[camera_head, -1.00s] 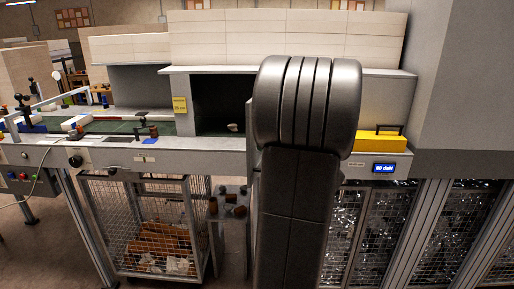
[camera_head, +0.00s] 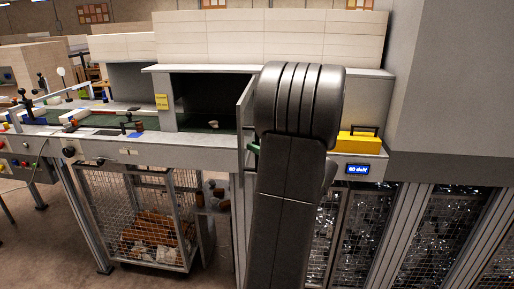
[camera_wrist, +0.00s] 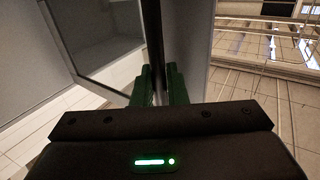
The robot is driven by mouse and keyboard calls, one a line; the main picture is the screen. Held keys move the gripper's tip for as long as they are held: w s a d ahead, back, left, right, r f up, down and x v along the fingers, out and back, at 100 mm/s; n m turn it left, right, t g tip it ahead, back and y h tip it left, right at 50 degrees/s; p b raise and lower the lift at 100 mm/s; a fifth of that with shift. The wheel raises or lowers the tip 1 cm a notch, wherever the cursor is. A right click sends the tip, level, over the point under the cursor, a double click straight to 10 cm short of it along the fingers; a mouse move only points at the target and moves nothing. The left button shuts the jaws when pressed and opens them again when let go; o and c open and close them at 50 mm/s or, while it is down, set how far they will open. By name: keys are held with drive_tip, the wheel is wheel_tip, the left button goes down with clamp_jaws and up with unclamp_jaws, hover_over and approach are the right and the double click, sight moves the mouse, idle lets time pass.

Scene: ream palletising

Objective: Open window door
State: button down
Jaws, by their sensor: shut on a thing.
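The window door (camera_head: 245,108) stands at the right side of a dark opening (camera_head: 205,100) in the machine. It looks swung out, seen nearly edge-on, partly hidden behind my arm. In the wrist view its framed grey pane (camera_wrist: 95,40) fills the upper left, with a dark upright bar (camera_wrist: 153,30) at its edge. My gripper (camera_wrist: 160,78) has green fingers, one on each side of this bar, shut on it. In the head view only a little green of my gripper (camera_head: 254,148) shows left of my arm. The exact contact is hard to see.
A small pale object (camera_head: 213,124) lies inside the opening. A yellow box (camera_head: 358,143) sits on the ledge right of my arm, above a blue display (camera_head: 357,169). A wire-mesh cage (camera_head: 145,220) stands below the bench at left. A large grey wall (camera_head: 450,80) bounds the right.

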drive_tip(key=shift+w+r, duration=0.1)
drive_tip(key=shift+r, duration=0.15)
drive_tip(key=c, duration=1.8)
unclamp_jaws()
drive_tip(key=shift+o, duration=1.2)
drive_tip(key=shift+w+f, duration=0.1)
drive_tip(key=shift+f, duration=0.05)
drive_tip(key=b+v, duration=0.3)
drive_tip(key=v, duration=1)
drive_tip(key=shift+s+d, duration=0.3)
drive_tip(key=shift+a, duration=0.1)
